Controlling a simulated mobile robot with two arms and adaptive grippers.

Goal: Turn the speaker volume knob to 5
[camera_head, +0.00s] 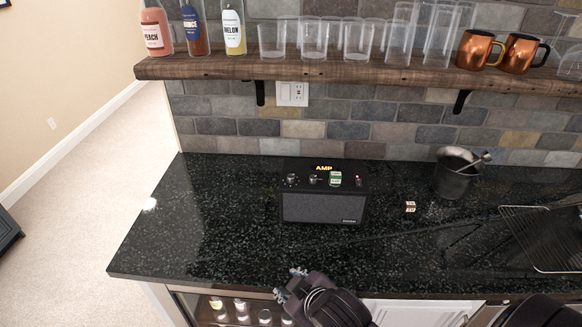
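The speaker (322,207) is a black box with a grey front grille, standing on the dark counter near the brick wall. A lit yellow "AMP" sign (323,168) shows on its top. Small dark knobs, including one at the top left (291,179), sit along the top panel; their markings are too small to read.
A small green and white object (335,178) sits on the speaker's top. A wooden shelf (350,70) with bottles, glasses and copper mugs hangs above. The counter's left part is clear.

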